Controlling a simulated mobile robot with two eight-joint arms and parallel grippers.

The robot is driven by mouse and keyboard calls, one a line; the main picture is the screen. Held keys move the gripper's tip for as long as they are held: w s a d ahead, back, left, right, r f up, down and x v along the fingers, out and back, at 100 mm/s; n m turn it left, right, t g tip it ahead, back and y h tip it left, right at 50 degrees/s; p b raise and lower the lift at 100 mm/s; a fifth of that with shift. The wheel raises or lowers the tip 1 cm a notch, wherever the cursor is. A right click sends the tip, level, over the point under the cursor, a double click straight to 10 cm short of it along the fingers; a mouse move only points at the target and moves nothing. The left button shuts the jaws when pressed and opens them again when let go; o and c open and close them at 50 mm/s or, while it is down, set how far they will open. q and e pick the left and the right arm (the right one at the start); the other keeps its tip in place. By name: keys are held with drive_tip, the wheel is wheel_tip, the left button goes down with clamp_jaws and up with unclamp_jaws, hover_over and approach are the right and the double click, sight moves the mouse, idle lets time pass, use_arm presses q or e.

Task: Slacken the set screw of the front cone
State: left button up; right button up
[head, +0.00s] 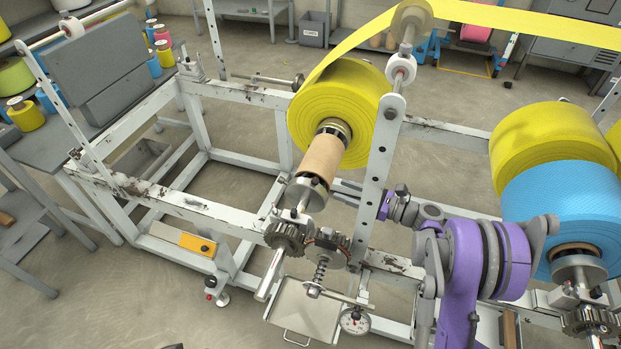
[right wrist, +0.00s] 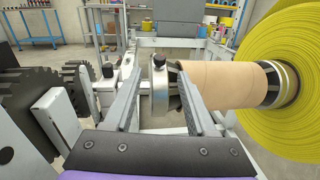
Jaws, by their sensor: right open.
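The front cone (head: 308,192) is a grey metal disc on the shaft at the near end of the brown cardboard core (head: 323,157) of the yellow roll (head: 352,100). In the right wrist view, the cone (right wrist: 160,100) shows between my finger bars, and its set screw, a black knob (right wrist: 160,60), stands on its top edge. My right gripper (head: 337,189) is open, reaching from the right past the upright post to the cone's side. In the right wrist view, its fingers (right wrist: 161,80) lie either side of the cone; I cannot tell whether they touch it. My left gripper is out of view.
A white drilled post (head: 378,165) stands close beside my right wrist. Dark gears (head: 285,237) and a spring (head: 321,268) sit in front of the cone. A blue roll (head: 565,215) is at the right. The frame's middle bay at left is empty.

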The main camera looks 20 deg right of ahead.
sight(318, 181)
drive_tip(key=x, duration=0.9)
drive_tip(key=shift+w+a+b, duration=0.15)
drive_tip(key=shift+b, duration=0.15)
clamp_jaws()
